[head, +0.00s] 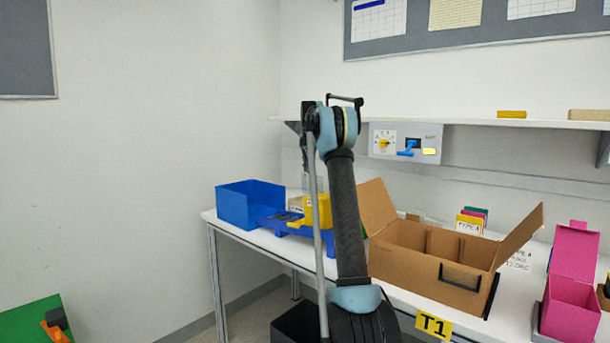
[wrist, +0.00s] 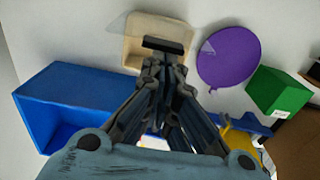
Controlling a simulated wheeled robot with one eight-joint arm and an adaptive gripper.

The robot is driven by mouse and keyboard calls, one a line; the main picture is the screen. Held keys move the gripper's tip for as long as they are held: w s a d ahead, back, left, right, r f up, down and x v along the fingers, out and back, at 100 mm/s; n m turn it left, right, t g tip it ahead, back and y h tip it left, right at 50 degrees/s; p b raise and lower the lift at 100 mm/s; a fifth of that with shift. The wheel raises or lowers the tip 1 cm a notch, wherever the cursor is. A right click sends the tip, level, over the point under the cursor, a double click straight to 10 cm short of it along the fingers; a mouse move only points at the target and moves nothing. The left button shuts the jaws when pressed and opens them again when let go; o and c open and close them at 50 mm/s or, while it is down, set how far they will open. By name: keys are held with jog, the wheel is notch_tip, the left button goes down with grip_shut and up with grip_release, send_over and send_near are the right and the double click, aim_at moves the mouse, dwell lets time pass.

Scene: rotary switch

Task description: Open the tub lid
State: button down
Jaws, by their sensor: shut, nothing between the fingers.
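A beige tub (wrist: 132,53) with rounded edges shows at the top middle of the wrist view, partly hidden behind my gripper. A pale, see-through flap (wrist: 117,22) shows at its left edge; I cannot tell for sure whether it is the lid. My gripper (wrist: 165,45) is shut and empty, its fingertips in front of the tub. I cannot tell whether they touch it. In the head view my arm covers much of that area and the fingertips cannot be made out.
A blue bin (head: 249,203) stands at the table's left end; it also shows in the wrist view (wrist: 65,105). A purple disc (wrist: 228,57) and a green box (wrist: 278,92) lie right of the tub. An open cardboard box (head: 420,272) and pink box (head: 570,305) stand farther right.

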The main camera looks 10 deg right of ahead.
jog(key=shift+w+d+r, duration=0.15)
jog(key=shift+w+d, duration=1.25)
jog(key=shift+d, duration=0.25)
jog(key=shift+a, duration=0.1)
